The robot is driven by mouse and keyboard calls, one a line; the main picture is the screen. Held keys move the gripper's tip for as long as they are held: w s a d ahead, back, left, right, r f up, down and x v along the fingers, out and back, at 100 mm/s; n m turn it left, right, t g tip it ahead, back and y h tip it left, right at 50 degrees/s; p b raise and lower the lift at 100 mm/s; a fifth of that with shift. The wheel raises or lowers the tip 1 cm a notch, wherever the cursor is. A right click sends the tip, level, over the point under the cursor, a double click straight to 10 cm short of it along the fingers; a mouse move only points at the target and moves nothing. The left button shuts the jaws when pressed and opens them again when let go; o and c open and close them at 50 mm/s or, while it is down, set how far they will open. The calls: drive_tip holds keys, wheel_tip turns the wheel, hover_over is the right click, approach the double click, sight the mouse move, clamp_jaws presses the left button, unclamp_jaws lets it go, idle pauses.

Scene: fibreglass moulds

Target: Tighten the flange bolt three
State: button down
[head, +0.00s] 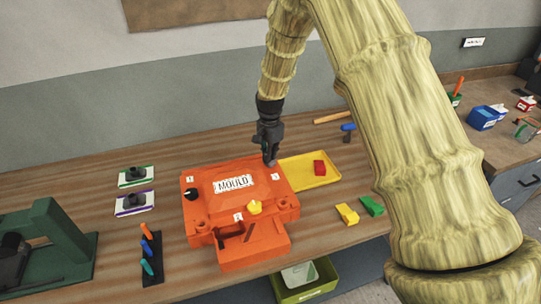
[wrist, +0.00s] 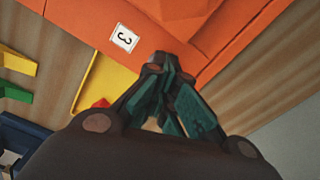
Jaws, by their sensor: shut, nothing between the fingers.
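The orange mould (head: 232,181) stands on the wooden bench with a "MOULD" label on top. In the wrist view its orange flange (wrist: 90,22) bears a white tag marked 3 (wrist: 124,38). My gripper (head: 270,162) is shut and empty, pointing down at the mould's back right corner. In the wrist view my gripper's closed fingertips (wrist: 168,62) lie over the flange edge beside the tag. Flange bolt three itself is hidden, likely behind the fingers. A black knob (head: 191,194) and a yellow knob (head: 254,207) sit on other parts of the flange.
A yellow tray (head: 322,178) with a red block (head: 319,168) lies right of the mould. A rack of coloured-handled tools (head: 150,258) and a green press (head: 52,240) stand left.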

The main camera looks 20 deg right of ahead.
drive_tip(key=c, duration=2.2)
unclamp_jaws()
drive_tip(key=shift+s+f, duration=0.3)
drive_tip(key=shift+f, duration=0.4)
drive_tip(key=o, duration=1.2)
drive_tip(key=shift+w+f, duration=0.1)
drive_tip(key=shift+f, duration=0.05)
drive_tip(key=shift+c, duration=0.2)
drive_tip(key=shift+o, duration=0.8)
drive_tip(key=shift+w+d+f, duration=0.1)
drive_tip(key=shift+w+f, duration=0.1)
drive_tip(key=shift+w, duration=0.2)
drive_tip(key=shift+s+r, duration=0.1)
drive_tip(key=shift+r, duration=0.25)
drive_tip(key=shift+w+r, duration=0.2)
wheel_tip(320, 180, up, 12)
drive_tip(key=shift+f, duration=0.15)
drive_tip(key=shift+s, duration=0.15)
